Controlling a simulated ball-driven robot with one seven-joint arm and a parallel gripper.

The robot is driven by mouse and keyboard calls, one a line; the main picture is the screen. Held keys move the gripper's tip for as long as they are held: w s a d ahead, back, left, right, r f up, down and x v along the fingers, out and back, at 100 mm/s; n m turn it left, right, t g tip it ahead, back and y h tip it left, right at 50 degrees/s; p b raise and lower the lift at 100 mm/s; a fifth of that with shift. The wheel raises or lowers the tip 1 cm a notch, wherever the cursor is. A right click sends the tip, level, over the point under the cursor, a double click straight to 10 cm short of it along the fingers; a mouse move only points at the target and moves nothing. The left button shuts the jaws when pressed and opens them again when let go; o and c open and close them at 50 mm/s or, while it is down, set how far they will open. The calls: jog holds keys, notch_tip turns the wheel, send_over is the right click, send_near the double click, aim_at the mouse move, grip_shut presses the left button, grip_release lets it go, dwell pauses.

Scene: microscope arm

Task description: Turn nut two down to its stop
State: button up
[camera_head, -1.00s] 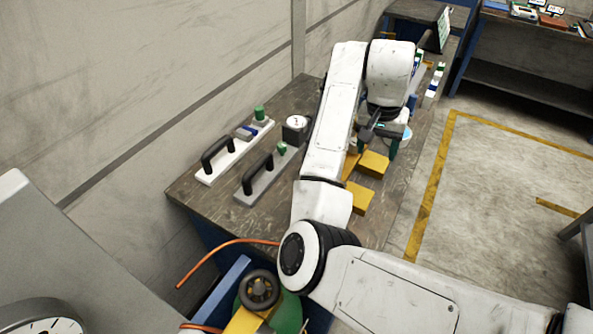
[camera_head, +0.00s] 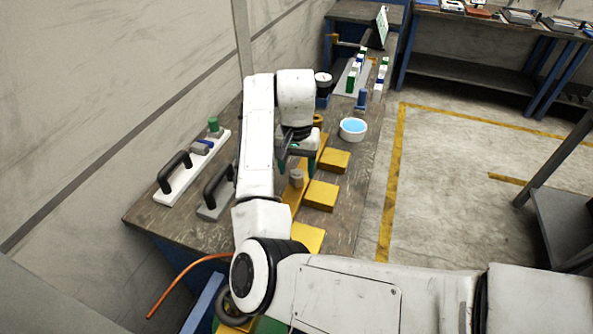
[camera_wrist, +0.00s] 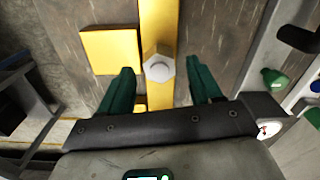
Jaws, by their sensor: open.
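A grey hex nut (camera_wrist: 159,68) sits on a long yellow bar (camera_wrist: 158,25) in the wrist view. In the head view a grey nut (camera_head: 297,178) stands on the yellow bar (camera_head: 291,200), just below my gripper (camera_head: 297,164). My gripper (camera_wrist: 162,88) is open, its two green fingers on either side of the nut in the wrist picture, with clear gaps to both. Its height above the nut is hard to judge. I see no number on the nut, so I cannot tell whether it is nut two. My arm hides part of the bar.
Yellow blocks (camera_head: 321,195) lie along the bar's right side. A white bowl with blue contents (camera_head: 352,129) stands beyond them. Two plates with black handles, one white (camera_head: 178,190) and one grey (camera_head: 208,212), lie at left. A rack of small coloured bottles (camera_head: 351,76) stands farther back.

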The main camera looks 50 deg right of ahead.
jog(key=shift+f, duration=0.65)
jog(key=shift+c, duration=0.4)
jog(key=c, duration=1)
jog(key=shift+o, duration=0.2)
jog(key=shift+m, duration=0.4)
jog(key=m+p, duration=0.1)
jog(key=m, duration=0.1)
jog(key=shift+r+m, duration=0.1)
jog(key=shift+m, duration=0.3)
jog(key=m+p, duration=0.1)
jog(key=m, duration=0.2)
jog(key=shift+m, duration=0.3)
jog(key=m, duration=0.6)
jog(key=shift+m, duration=0.3)
